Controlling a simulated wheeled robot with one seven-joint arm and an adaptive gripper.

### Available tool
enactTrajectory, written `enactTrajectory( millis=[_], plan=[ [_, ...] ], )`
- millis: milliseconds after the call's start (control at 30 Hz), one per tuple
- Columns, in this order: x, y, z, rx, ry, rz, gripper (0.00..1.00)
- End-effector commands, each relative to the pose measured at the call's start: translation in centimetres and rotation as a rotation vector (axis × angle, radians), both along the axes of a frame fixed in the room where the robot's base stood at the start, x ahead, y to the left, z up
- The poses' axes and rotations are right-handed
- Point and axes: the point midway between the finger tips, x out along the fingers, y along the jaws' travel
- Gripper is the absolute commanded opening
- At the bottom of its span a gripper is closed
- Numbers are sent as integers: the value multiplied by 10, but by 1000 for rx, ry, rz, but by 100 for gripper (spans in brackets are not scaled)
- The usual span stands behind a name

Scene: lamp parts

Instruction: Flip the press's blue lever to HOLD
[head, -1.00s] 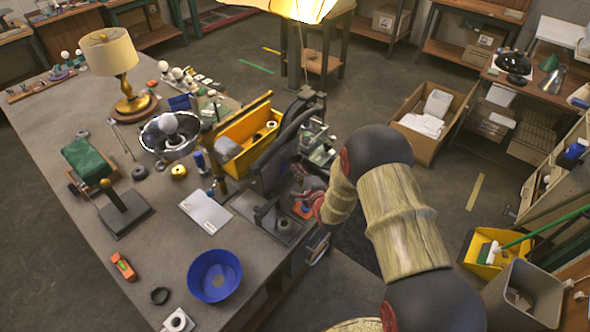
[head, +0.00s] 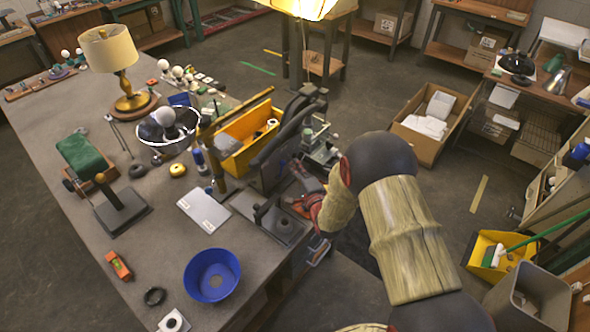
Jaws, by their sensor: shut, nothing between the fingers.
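The press (head: 284,150) is a dark, arched machine with a flat base plate (head: 284,230), near the right edge of the large grey workbench. I cannot clearly make out its blue lever or any HOLD mark; the lever may be hidden behind the press or my arm. My gripper (head: 301,204) is at the right side of the press, low near the base. It is small and partly hidden by my red and tan wrist. It looks shut and empty. I cannot tell whether it touches the press.
A yellow bin (head: 245,140) stands just behind the press. A white card (head: 204,210) and a blue bowl (head: 211,276) lie left and in front. A lamp (head: 112,65) stands farther back.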

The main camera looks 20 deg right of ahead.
Motion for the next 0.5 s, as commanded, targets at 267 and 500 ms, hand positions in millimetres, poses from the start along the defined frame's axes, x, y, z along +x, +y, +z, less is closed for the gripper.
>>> enactTrajectory(
  millis=[267,500],
  plan=[
    [-9,13,0,-200,-148,2,0],
    [-17,23,6,-374,-272,1,0]
  ],
)
